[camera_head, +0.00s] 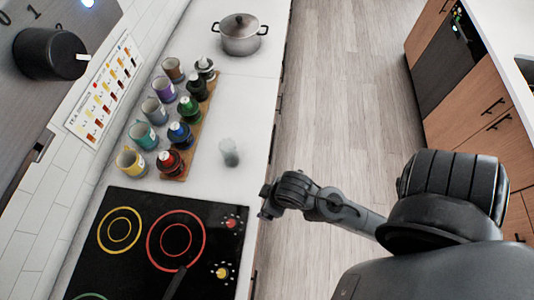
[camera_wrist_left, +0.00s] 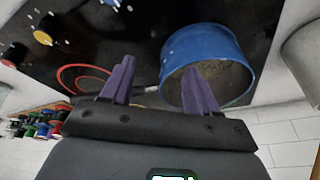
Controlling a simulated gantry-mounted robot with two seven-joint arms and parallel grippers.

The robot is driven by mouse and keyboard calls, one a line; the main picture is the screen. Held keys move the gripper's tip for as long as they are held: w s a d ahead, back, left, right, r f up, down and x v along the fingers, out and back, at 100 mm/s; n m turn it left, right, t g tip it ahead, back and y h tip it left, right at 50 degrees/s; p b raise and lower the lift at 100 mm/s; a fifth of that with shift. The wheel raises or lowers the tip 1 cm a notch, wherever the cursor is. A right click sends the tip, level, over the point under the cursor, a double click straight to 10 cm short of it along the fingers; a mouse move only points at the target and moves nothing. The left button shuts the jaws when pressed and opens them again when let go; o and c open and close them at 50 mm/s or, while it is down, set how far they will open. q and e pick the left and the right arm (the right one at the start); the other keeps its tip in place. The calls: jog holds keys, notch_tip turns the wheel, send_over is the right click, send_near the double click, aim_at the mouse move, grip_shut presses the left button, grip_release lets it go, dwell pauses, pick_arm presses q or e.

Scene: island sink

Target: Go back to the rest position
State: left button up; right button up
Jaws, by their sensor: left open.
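My left gripper (camera_wrist_left: 159,66) shows only in the left wrist view. Its two purple fingers are spread apart with nothing clearly held between them. A blue pot (camera_wrist_left: 228,98) on the black cooktop is close to the right finger, which overlaps it in the picture; I cannot tell whether they touch. My right arm comes in from the right in the head view, and its dark end (camera_head: 268,202) is over the counter edge beside the cooktop (camera_head: 130,205). Its fingers are too small and dark to read.
A metal pot with a lid (camera_head: 240,34) stands at the far end of the counter. The floor (camera_head: 345,90) is clear.

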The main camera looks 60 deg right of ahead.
notch_tip(320, 180, up, 15)
jog(key=p, duration=1.5)
dwell(0.8)
dwell(0.4)
